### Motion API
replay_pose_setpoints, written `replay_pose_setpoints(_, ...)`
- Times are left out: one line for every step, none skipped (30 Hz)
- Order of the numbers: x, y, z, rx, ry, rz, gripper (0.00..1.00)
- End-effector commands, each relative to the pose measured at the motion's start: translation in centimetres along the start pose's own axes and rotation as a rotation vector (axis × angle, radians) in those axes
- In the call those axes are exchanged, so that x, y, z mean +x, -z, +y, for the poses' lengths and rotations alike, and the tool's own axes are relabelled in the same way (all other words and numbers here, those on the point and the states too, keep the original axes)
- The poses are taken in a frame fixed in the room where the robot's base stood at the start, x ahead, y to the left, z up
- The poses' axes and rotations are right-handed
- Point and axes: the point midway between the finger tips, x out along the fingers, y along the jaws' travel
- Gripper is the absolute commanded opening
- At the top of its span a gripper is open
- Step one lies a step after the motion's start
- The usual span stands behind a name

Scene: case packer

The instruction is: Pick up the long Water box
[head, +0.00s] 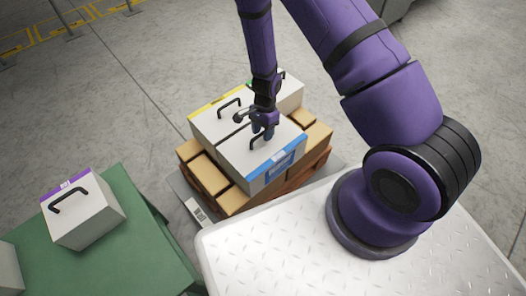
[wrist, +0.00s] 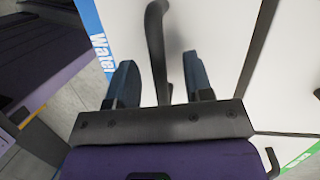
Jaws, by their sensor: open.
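The Water box (head: 240,160) is white with a blue label and a black handle on top. It lies at the near right of the stack on the pallet. In the wrist view its white top (wrist: 215,35) and the blue edge with the word Water (wrist: 97,32) show. My gripper (head: 263,134) is right over the box's handle in the head view. In the wrist view my gripper (wrist: 160,68) is open, with one finger on each side of the black handle (wrist: 155,30). The handle stands between the fingers, which do not close on it.
A white box with a yellow label (head: 212,122) and one with a green mark (head: 290,93) stand against the Water box. Brown cartons (head: 208,176) lie underneath. A purple-labelled box (head: 95,222) stands on a green table (head: 140,250) at left.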

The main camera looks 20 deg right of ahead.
Motion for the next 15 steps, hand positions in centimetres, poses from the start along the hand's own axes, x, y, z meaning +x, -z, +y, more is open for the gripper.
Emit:
replay_pose_setpoints(0.49,-0.01,0.01,0.001,-0.001,-0.001,0.47)
replay_pose_setpoints(0.69,-0.03,0.01,0.001,0.000,-0.001,0.47)
replay_pose_setpoints(0.88,-0.06,0.01,0.000,-0.001,-0.001,0.47)
replay_pose_setpoints(0.97,-0.06,0.02,0.000,-0.001,-0.001,0.47)
replay_pose_setpoints(1.02,-0.06,0.01,-0.001,-0.001,-0.001,0.47)
replay_pose_setpoints(1.04,-0.06,0.01,-0.001,0.000,-0.001,0.47)
replay_pose_setpoints(1.03,-0.06,0.00,-0.001,0.000,-0.001,0.47)
replay_pose_setpoints(1.02,-0.06,0.00,-0.001,0.000,-0.001,0.47)
replay_pose_setpoints(1.01,-0.06,0.00,-0.001,0.000,-0.001,0.47)
replay_pose_setpoints(1.00,-0.06,0.00,-0.001,0.000,-0.001,0.47)
replay_pose_setpoints(1.00,-0.05,0.00,-0.001,0.000,-0.001,0.45)
replay_pose_setpoints(0.99,-0.05,0.00,-0.001,0.000,-0.001,0.35)
replay_pose_setpoints(0.99,-0.05,0.00,0.000,0.000,-0.001,0.29)
replay_pose_setpoints(0.99,-0.05,0.00,-0.001,0.000,-0.001,0.22)
replay_pose_setpoints(0.98,-0.05,0.00,0.000,0.000,-0.001,0.12)
